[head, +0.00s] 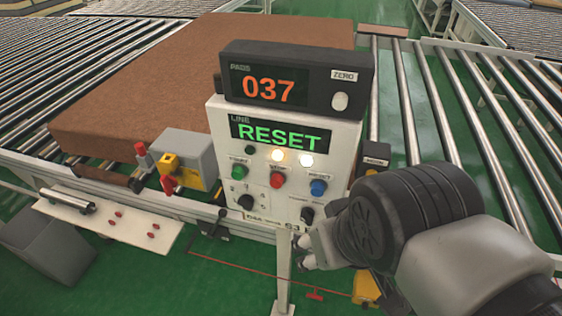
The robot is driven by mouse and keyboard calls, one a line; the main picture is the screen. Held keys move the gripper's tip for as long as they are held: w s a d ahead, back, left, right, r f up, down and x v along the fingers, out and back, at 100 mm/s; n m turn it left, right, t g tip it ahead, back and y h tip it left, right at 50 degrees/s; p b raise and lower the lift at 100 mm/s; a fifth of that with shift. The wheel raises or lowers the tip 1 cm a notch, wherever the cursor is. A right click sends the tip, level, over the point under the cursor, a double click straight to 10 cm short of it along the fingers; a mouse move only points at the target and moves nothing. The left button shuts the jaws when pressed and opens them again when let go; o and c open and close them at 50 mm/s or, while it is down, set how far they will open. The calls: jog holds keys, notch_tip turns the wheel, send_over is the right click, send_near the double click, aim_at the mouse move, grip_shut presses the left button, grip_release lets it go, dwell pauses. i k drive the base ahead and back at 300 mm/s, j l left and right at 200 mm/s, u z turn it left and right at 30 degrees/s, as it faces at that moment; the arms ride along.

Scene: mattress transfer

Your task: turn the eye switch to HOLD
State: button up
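A white control box (216,125) on a post carries two black rotary knobs low on its face. The left knob (246,202) and the right knob (307,215) have labels too small to read, so I cannot tell which is the eye switch or where either points. The box's display (280,134) reads RESET in green. My gripper (308,248) is at the lower right of the box, just below the right knob. I cannot tell whether it touches the box. My arm's dark wrist hides much of it, and its opening is unclear.
Green (239,171), red (277,180) and blue (318,187) buttons sit above the knobs. A black PADS counter (298,75) on top reads 037. A brown mattress (130,90) lies on the rollers behind. A grey-and-yellow unit (186,155) stands left of the box.

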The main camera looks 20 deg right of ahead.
aim_at(307, 214)
jog(key=k+l+u, duration=0.1)
jog(key=u, duration=0.3)
jog(key=k+u, duration=0.2)
jog(key=u, duration=0.25)
jog(key=k+u, duration=0.2)
jog(key=u, duration=0.2)
